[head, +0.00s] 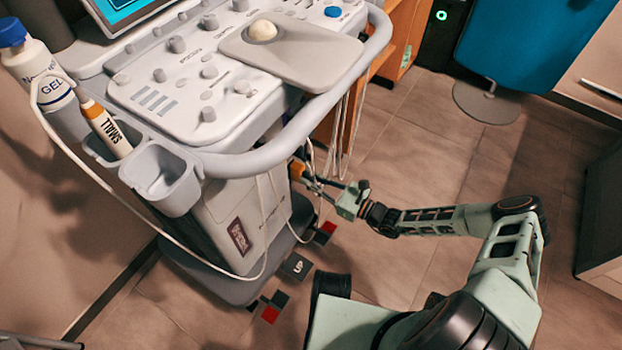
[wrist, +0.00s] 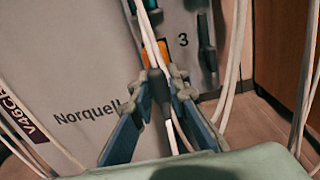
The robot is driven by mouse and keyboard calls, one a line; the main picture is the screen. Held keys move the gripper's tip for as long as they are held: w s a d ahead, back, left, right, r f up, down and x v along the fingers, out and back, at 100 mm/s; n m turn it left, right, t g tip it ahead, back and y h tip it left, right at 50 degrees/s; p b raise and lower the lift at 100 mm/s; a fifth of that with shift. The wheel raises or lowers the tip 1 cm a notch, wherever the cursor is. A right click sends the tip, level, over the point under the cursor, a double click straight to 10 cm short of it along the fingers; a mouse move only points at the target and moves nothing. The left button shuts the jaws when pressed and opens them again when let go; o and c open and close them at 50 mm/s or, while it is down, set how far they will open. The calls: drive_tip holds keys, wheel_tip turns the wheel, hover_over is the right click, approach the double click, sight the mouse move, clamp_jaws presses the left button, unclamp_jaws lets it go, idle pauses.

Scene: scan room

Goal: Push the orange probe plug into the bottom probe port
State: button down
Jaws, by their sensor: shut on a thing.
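The orange probe plug (head: 297,168) is at the right side of the ultrasound cart. In the wrist view the orange plug (wrist: 152,55) shows just past my fingertips, with a dark rear part and a cable running back between the fingers. My gripper (head: 307,177) is shut on the plug and reaches it from the right. In the wrist view my gripper (wrist: 160,82) points at the cart's grey port panel. White cables cross in front of the plug.
White cables (wrist: 233,62) hang at both sides. The cart's handle rail (head: 300,128) is above my gripper. A small probe marked "SMALL" (head: 106,130) stands in a holder. Floor is open at right.

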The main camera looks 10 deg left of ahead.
sight(301, 174)
drive_tip(key=shift+b+x, duration=0.4)
drive_tip(key=shift+x, duration=1.45)
idle(2.7)
drive_tip(key=shift+f, duration=0.15)
idle(0.4)
drive_tip(key=c, duration=1.8)
unclamp_jaws()
drive_tip(key=shift+o, duration=0.4)
drive_tip(key=shift+v, duration=1.05)
